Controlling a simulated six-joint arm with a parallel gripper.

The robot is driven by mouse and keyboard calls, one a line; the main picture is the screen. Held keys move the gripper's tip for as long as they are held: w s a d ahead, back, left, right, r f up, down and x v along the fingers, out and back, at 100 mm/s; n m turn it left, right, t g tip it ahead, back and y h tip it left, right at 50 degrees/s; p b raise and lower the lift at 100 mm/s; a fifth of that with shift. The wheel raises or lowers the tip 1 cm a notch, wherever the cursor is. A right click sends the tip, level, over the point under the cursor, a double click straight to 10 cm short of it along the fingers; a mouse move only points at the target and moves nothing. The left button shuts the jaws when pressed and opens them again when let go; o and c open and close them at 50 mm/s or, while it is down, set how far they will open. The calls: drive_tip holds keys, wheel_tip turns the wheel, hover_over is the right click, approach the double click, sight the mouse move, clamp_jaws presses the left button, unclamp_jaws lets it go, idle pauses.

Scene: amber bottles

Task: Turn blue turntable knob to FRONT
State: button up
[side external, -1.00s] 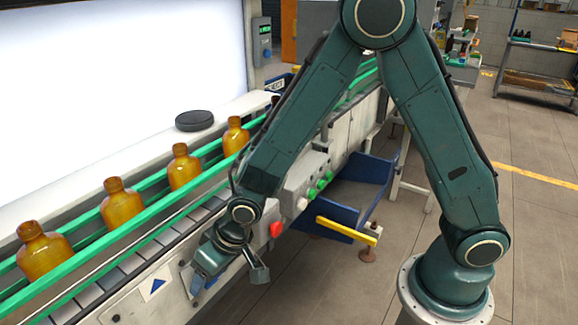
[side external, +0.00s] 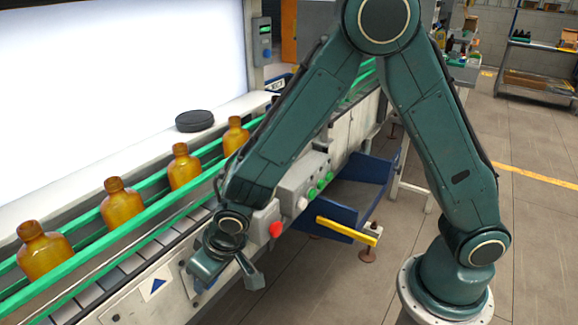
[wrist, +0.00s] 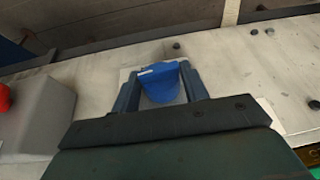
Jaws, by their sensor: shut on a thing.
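The blue turntable knob (wrist: 163,88) sits on a light plate on the pale machine panel in the wrist view. A short white mark shows on its top edge, toward the upper left. My gripper (wrist: 160,84) has one finger on each side of the knob and is shut on it. In the side external view my gripper (side external: 226,275) is at the front face of the conveyor, right of a blue arrow label (side external: 154,286). The knob is mostly hidden there behind my gripper. I cannot read a FRONT label.
A red button (side external: 276,229) on a grey box is close to the right of my gripper. Several amber bottles (side external: 122,205) stand between green rails (side external: 150,213). A blue bin (side external: 352,190) is farther right. A black disc (side external: 194,121) lies behind the rails.

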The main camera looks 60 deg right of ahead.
drive_tip(key=h, duration=0.3)
drive_tip(key=shift+a+n, duration=0.2)
drive_tip(key=shift+n, duration=0.1)
drive_tip(key=h, duration=0.4)
drive_tip(key=shift+a+f+n, duration=0.15)
drive_tip(key=shift+a+n, duration=0.05)
drive_tip(key=shift+n, duration=0.2)
drive_tip(key=h, duration=0.3)
drive_tip(key=shift+a+f+n, duration=0.1)
drive_tip(key=shift+f+n, duration=0.05)
drive_tip(key=shift+n, duration=0.25)
drive_tip(key=shift+n+t+h, duration=0.3)
drive_tip(key=shift+t+h, duration=0.1)
drive_tip(key=shift+h, duration=0.9)
drive_tip(key=o, duration=0.9)
drive_tip(key=shift+y, duration=0.5)
